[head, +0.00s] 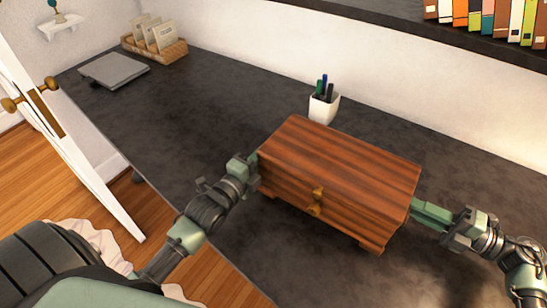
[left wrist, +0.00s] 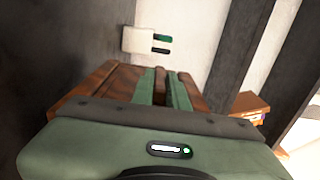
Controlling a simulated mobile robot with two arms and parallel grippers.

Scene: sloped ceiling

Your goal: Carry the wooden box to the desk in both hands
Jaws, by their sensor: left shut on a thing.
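The reddish-brown wooden box (head: 340,175), with a brass-coloured knob on its front, is over the dark desk (head: 180,115). It looks about level; I cannot tell whether its feet touch the desktop. My left gripper (head: 254,163) is shut at the box's left end. In the left wrist view its two green fingers (left wrist: 165,90) are around a narrow brown part of the box (left wrist: 95,85). My right gripper (head: 428,211) is at the box's right end, its fingers against that side. The fingertips are partly hidden, so its grip is unclear.
A white pen cup (head: 322,108) stands close behind the box. A grey laptop (head: 114,70) and a wooden card organiser (head: 155,48) are at the desk's far left. A book shelf (head: 440,35) hangs above. The white door (head: 85,150) stands left; the desktop's middle-left is clear.

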